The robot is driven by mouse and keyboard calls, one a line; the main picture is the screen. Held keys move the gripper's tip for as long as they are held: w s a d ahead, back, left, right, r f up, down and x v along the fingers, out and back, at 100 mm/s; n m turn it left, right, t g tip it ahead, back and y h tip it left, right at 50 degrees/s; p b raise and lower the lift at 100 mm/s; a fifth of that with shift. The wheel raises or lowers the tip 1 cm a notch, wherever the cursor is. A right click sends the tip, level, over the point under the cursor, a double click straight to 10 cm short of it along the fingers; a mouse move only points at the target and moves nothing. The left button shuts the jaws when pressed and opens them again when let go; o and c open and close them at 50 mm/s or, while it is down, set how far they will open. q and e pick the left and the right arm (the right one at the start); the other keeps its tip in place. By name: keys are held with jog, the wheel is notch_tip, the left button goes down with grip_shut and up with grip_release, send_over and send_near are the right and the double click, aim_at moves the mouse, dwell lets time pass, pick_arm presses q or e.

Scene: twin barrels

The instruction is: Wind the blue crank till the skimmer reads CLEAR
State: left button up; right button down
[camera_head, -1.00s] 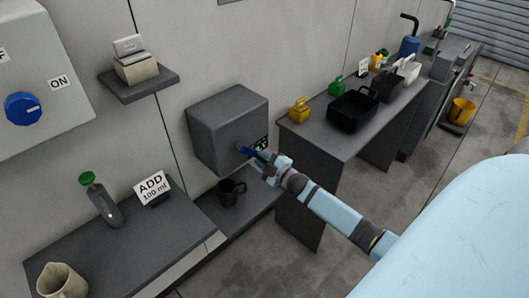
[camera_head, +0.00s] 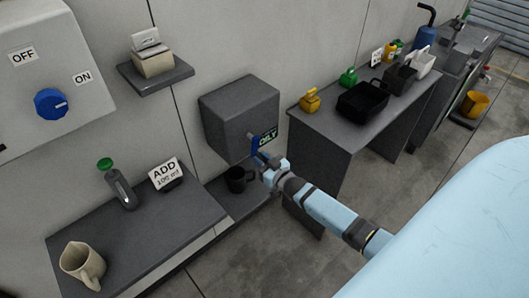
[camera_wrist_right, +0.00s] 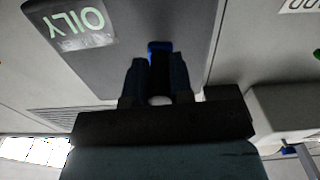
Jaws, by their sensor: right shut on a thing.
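The skimmer (camera_head: 228,125) is a dark grey box on the wall, with a small display (camera_head: 265,138) reading OILY in green. The display also shows upside down in the right wrist view (camera_wrist_right: 78,25). The blue crank (camera_head: 255,146) is on the skimmer's front. My right gripper (camera_head: 263,163) is shut on the crank's handle; in the right wrist view a bit of blue (camera_wrist_right: 159,46) shows between its two dark fingers. A black mug (camera_head: 237,180) stands below the skimmer, partly behind my gripper. My left gripper is not in view.
A bench at left (camera_head: 130,236) holds a beige jug (camera_head: 80,262), a green-capped bottle (camera_head: 120,190) and an ADD 100 ml sign (camera_head: 165,174). A bench at right (camera_head: 325,118) holds a black tray (camera_head: 361,103) and several cans. Open floor lies at lower middle.

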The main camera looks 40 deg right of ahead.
jog(key=shift+a+r+m+p, duration=0.15)
jog(key=shift+a+m, duration=0.15)
jog(key=shift+m, duration=0.25)
jog(key=shift+a+m+p, duration=0.15)
jog(key=shift+a+m, duration=0.15)
jog(key=shift+m, duration=0.25)
jog(key=c, duration=1)
grip_release()
jog(key=s, duration=0.9)
jog(key=s+d+b, duration=0.1)
jog(key=s, duration=0.3)
jog(key=shift+s, duration=0.4)
